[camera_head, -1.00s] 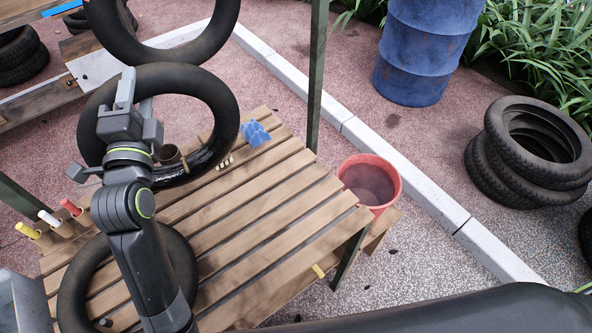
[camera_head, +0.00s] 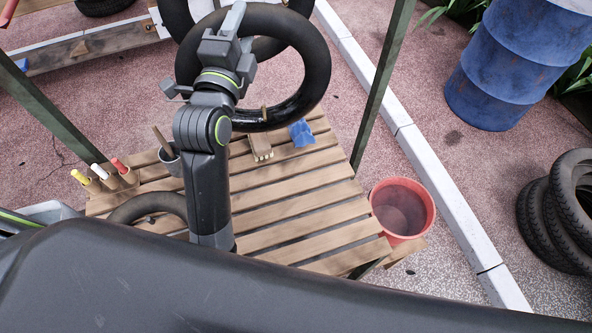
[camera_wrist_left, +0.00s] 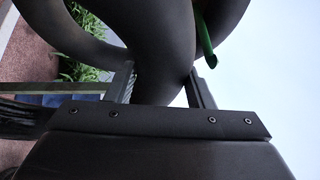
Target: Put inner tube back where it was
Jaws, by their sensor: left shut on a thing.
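The black inner tube (camera_head: 318,72) is held up above the slatted wooden table by my left gripper (camera_head: 241,32), which is shut on the upper left part of its ring. In the left wrist view, the dark tube (camera_wrist_left: 163,60) passes between the two fingers (camera_wrist_left: 162,90). A second black tube (camera_head: 176,14) hangs behind the held one and is partly covered by it. A green rod end (camera_wrist_left: 205,38) shows beside dark tube in the left wrist view; I cannot tell what it belongs to. My right gripper is not in view.
The wooden table (camera_head: 300,205) carries another tube (camera_head: 135,210), a brush (camera_head: 262,152), a blue cloth (camera_head: 301,133), a grey cup (camera_head: 170,158) and coloured markers (camera_head: 100,173). Green posts (camera_head: 385,85) rise at its sides. A red bucket (camera_head: 402,207), blue barrel (camera_head: 515,70) and stacked tyres (camera_head: 545,215) stand right.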

